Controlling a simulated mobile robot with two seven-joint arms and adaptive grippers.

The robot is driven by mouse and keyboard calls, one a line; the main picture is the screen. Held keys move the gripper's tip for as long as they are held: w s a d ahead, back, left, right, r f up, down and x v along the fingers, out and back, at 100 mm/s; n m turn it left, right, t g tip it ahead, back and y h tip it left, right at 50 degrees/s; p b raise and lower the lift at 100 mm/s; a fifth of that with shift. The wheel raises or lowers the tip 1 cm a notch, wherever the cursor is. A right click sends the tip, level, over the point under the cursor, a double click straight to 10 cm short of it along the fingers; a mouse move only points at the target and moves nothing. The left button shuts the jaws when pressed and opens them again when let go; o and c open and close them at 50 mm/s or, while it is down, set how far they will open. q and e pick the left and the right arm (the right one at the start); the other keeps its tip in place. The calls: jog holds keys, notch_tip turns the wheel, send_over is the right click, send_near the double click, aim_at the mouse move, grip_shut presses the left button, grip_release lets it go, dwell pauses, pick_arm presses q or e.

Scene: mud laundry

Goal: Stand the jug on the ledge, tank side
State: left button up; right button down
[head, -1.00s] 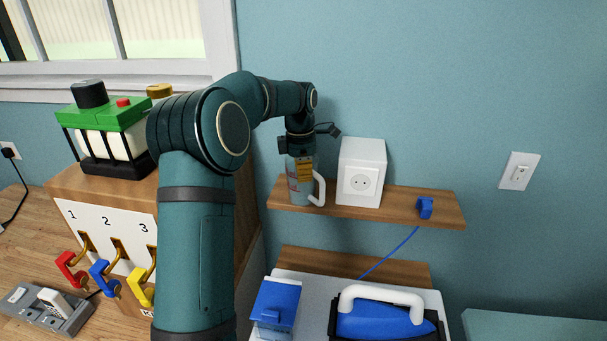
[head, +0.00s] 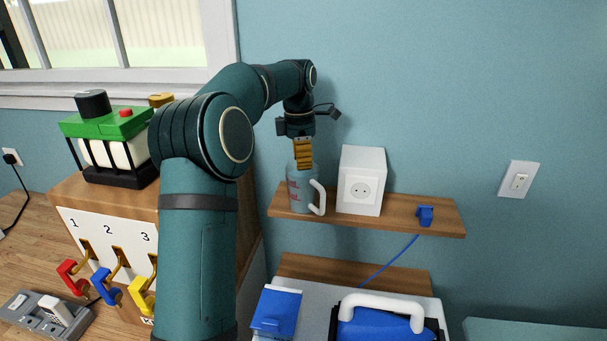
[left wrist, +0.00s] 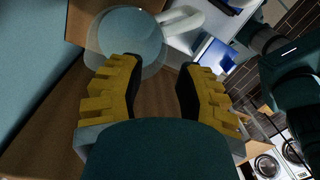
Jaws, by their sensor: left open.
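The jug (head: 297,198) is a translucent grey-blue container with red marks and a white handle on its right. It stands upright on the left end of the wooden ledge (head: 400,206), left of the white socket box (head: 361,184). My left gripper (head: 304,165) is open just above the jug's top, fingers pointing down. In the left wrist view, the jug (left wrist: 118,40) shows round beyond the open fingers (left wrist: 160,78), with nothing between them. A blue tank-like box (head: 276,308) sits below the ledge's left end. My right gripper is not in view.
A blue clip (head: 425,215) with a blue cord sits on the ledge's right part. A green-topped machine (head: 110,135) and numbered hook panel (head: 107,240) stand left. The wall above the ledge is clear.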

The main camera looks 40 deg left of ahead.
pick_arm(q)
jog(key=r, duration=0.5)
jog(key=shift+a+r, duration=0.1)
jog(key=shift+a, duration=0.1)
dwell(0.4)
